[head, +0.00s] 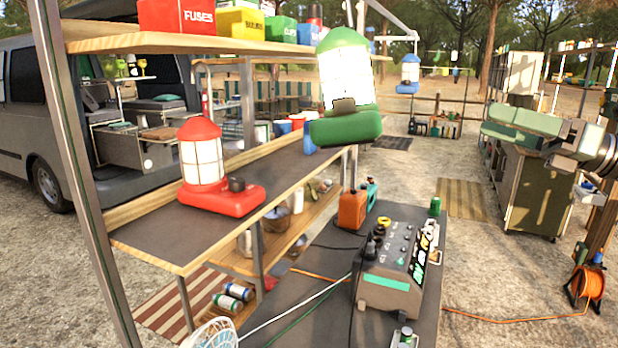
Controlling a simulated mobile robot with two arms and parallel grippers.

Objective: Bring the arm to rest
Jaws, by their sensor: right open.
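My right arm comes in from the right edge, and its pale green gripper (492,123) points left. The gripper is open, with nothing visible between its fingers. It shows in front of the olive cabinet (535,195) and apart from the lanterns. My left gripper is not in view. A red lantern (203,165) stands upright on the middle shelf (165,238). A larger green lantern (345,125) shows upright at the right end of that shelf; I cannot tell what bears it.
A grey control box (400,265) stands on a dark bench top (300,312) with cables. Coloured bins, one a red fuses bin (177,17), line the top shelf (200,42). An orange cable reel (587,285) is at the right. Gravel between bench and cabinet has some free room.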

